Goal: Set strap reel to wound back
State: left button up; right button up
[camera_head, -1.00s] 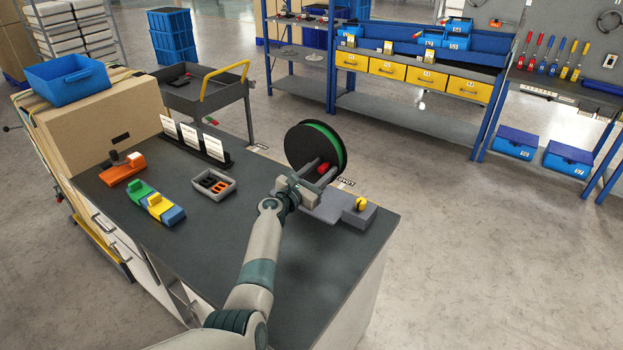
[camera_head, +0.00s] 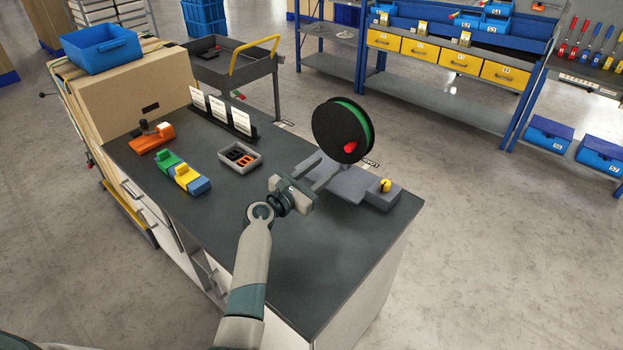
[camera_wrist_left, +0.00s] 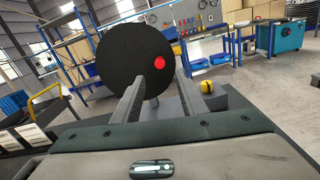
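The strap reel (camera_head: 335,128) is an upright black disc with a green band at its rim and a red knob (camera_head: 350,147) on its near face. It stands at the back of the dark workbench, on a grey base (camera_head: 345,180). My left gripper (camera_head: 320,174) is in front of the reel, fingers apart and empty, short of the knob. In the left wrist view the reel (camera_wrist_left: 130,60) fills the upper middle, and the knob (camera_wrist_left: 159,62) shows beyond and between the open fingers (camera_wrist_left: 158,88). My right gripper is not in view.
A grey block with a yellow knob (camera_head: 386,185) sits right of the reel. A small grey tray (camera_head: 240,157), white cards (camera_head: 220,108), and orange (camera_head: 152,138), green and yellow-blue items lie left on the workbench (camera_head: 300,260). The bench front is clear.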

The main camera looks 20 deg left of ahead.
pick_arm(q)
jog(key=v, duration=0.4)
jog(key=shift+s+a, duration=0.1)
jog(key=shift+s, duration=0.1)
jog(key=shift+s, duration=0.1)
dwell(0.4)
